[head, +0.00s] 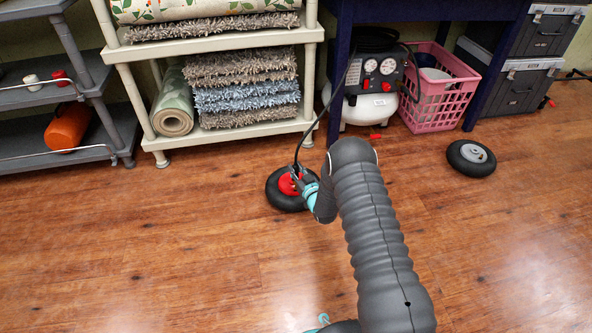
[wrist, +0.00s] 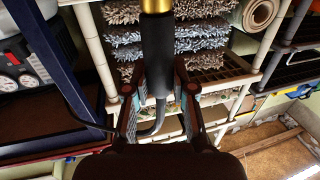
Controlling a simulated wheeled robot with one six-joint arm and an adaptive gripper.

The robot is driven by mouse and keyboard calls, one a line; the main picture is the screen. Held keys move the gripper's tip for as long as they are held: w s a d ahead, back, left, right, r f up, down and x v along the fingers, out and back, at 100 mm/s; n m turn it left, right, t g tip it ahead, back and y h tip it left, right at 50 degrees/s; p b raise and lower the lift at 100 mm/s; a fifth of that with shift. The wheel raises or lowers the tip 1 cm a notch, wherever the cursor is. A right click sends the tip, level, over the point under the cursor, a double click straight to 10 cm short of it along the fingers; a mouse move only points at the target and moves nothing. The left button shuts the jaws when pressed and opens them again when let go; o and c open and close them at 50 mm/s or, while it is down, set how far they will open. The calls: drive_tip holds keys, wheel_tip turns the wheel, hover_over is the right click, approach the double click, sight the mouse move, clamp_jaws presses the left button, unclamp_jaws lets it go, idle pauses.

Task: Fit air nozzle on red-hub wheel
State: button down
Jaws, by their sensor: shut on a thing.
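The red-hub wheel (head: 278,197) lies flat on the wooden floor in the head view, with a black tyre and a red hub. My gripper (head: 299,179) is at the wheel's right side in that view and hides part of it. In the wrist view my gripper (wrist: 158,92) is shut on the air nozzle (wrist: 156,52), a dark rod with a brass end at the top edge. A black hose (head: 305,135) runs from the compressor down to the gripper. The wheel's valve cannot be made out, and I cannot tell whether the nozzle touches the wheel.
A compressor (head: 355,108) stands under a dark blue table (head: 425,10) beside a pink basket (head: 457,88). A grey-hub wheel (head: 471,158) lies at right. A cream shelf (head: 225,134) with rugs and a grey shelf (head: 92,84) stand behind. The front floor is clear.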

drive_tip(key=shift+f+b, duration=0.9)
drive_tip(key=shift+f, duration=0.35)
drive_tip(key=c, duration=0.9)
unclamp_jaws()
drive_tip(key=shift+s, duration=0.1)
drive_tip(key=v, duration=1.2)
